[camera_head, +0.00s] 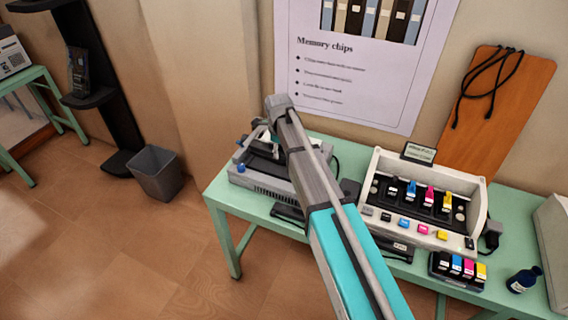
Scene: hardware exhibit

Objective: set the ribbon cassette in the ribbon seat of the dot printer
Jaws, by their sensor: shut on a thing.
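The dot printer (275,187) is a grey machine with blue knobs at the left end of the green table. My arm reaches from the lower right and crosses in front of its right part. My gripper (264,141) is small and mostly hidden by the arm's end, over the printer's top. It is shut on a dark piece, which looks like the ribbon cassette (263,149). The cassette is low over the printer's open top. I cannot tell whether it touches the ribbon seat, which is hidden.
A white ink-cartridge display (384,164) stands right of the printer. A tray of colour cartridges (440,270) and a dark bottle (524,279) are at the front right. A wooden board (515,100) leans on the wall. A grey bin (157,176) stands on the floor left of the table.

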